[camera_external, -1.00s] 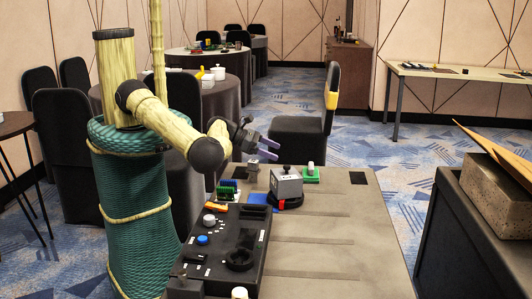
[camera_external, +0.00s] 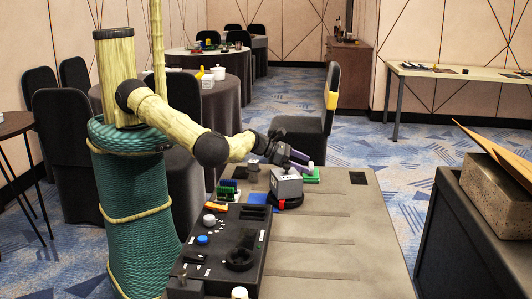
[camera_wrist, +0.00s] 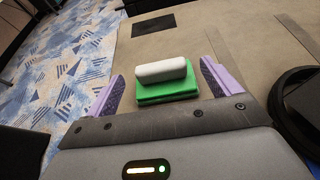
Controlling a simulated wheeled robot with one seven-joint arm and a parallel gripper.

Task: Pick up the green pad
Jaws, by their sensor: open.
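The green pad (camera_wrist: 167,93) lies on the table between my open fingers in the wrist view, with a white rounded block (camera_wrist: 161,70) on top of it. I cannot tell how high the fingertips are above the table.
A grey box-shaped device (camera_external: 286,187) on a dark round base stands close to my gripper. A black control panel (camera_external: 222,250) lies at the table's near left. A dark square (camera_external: 358,178) is at the right, and the table's right side (camera_external: 345,235) is mostly clear.

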